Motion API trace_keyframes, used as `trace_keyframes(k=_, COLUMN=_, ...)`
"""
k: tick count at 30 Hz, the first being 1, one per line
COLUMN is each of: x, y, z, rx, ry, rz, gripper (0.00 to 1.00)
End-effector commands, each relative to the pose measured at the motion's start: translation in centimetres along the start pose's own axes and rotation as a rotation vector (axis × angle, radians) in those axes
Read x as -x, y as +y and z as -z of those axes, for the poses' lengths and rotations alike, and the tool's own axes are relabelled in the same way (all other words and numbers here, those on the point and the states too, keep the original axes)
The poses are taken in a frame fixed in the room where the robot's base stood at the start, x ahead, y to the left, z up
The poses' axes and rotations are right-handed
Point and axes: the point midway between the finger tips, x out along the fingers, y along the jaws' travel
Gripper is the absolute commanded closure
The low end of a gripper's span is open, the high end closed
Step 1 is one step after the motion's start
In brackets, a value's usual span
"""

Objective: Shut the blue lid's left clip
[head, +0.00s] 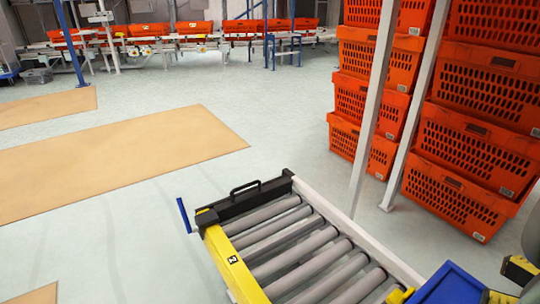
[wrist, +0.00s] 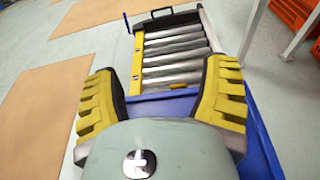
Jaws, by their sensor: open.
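My gripper (wrist: 163,72) is in the wrist view with its two yellow ridged fingers wide apart and nothing held between them. A blue lid or box (wrist: 262,135) shows beneath and beyond the fingers, with one edge crossing between them and another running down the right side. Much of it is hidden by my gripper. In the head view a blue corner of it (head: 450,287) shows at the bottom right, cut off by the frame. No clip can be made out clearly in either view. Whether the fingers touch the blue part cannot be told.
A roller conveyor (head: 290,231) with a yellow side rail lies just beyond the blue part. Orange totes (head: 470,146) stand stacked at the right behind white posts (head: 374,110). Tan mats (head: 110,160) lie on open floor at the left.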

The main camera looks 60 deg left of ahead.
Motion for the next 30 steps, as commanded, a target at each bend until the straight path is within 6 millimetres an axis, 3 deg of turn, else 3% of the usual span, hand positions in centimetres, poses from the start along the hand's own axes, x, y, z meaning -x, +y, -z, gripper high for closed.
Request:
trace_keyframes(k=1, x=0.1, y=0.2, z=-1.7, rx=-0.006, ry=-0.015, rz=-0.011, gripper=0.27)
trace_keyframes(k=3, x=0.0, y=0.4, z=-2.8, rx=-0.016, ry=-0.036, rz=-0.020, gripper=0.27)
trace_keyframes(k=9, x=-0.1, y=0.8, z=-4.9, rx=-0.035, ry=-0.076, rz=-0.037, gripper=0.27)
trace_keyframes(k=27, x=-0.1, y=0.9, z=-5.4, rx=-0.043, ry=-0.090, rz=-0.041, gripper=0.27)
trace_keyframes(k=30, x=-0.2, y=1.1, z=-6.4, rx=-0.051, ry=-0.107, rz=-0.050, gripper=0.27)
